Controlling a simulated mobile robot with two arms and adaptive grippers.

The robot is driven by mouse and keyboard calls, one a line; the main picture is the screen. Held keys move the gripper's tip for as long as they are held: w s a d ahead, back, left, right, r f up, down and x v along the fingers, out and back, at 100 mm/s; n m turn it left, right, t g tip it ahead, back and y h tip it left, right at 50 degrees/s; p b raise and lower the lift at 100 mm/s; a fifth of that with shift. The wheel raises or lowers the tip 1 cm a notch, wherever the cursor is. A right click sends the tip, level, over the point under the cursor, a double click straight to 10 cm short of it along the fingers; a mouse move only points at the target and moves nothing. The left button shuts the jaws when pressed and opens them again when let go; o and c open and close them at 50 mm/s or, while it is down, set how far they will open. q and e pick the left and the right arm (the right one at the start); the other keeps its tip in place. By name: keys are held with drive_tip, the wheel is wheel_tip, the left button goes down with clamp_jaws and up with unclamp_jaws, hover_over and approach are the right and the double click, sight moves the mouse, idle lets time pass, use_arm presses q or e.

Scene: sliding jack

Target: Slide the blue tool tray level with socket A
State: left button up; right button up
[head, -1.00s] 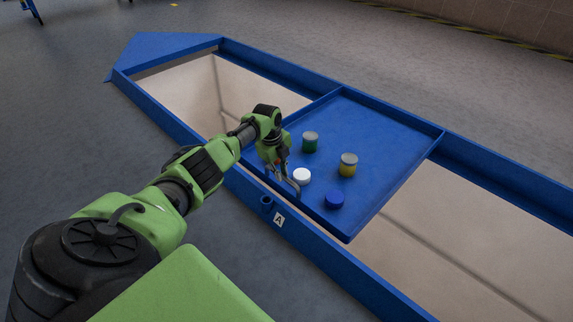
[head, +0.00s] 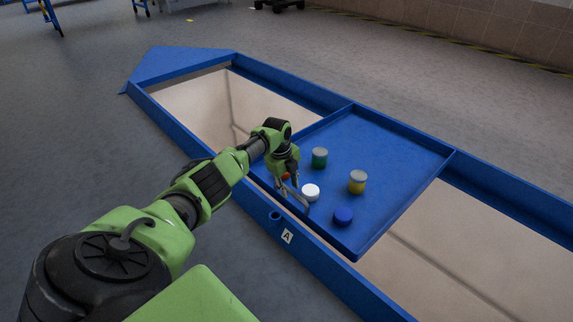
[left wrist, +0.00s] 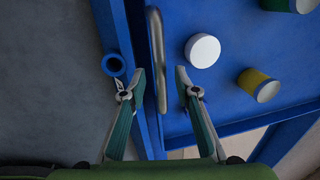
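The blue tool tray (head: 400,150) sits across the long blue frame, with a metal bar handle (left wrist: 158,58) along its near edge. Socket A is a short blue ring (head: 275,216) on the near rail, just left of the white "A" label (head: 287,236). The ring also shows in the left wrist view (left wrist: 113,64), left of the handle. My left gripper (head: 295,194) is down at the handle. In the left wrist view its fingers (left wrist: 160,72) are apart, one on each side of the bar, with gaps visible. My right gripper is not in view.
The tray carries a green jar (head: 319,158), a yellow jar (head: 357,182), a white-topped one (head: 311,192) and a blue one (head: 343,216). An orange-red item (head: 286,176) is partly hidden by my gripper. The frame is open and pale inside on both sides of the tray.

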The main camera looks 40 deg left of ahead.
use_arm(q)
wheel_tip(320, 180, up, 11)
drive_tip(key=s, duration=0.2)
drive_tip(key=shift+s, duration=0.15)
drive_tip(key=shift+a, duration=0.1)
idle(0.4)
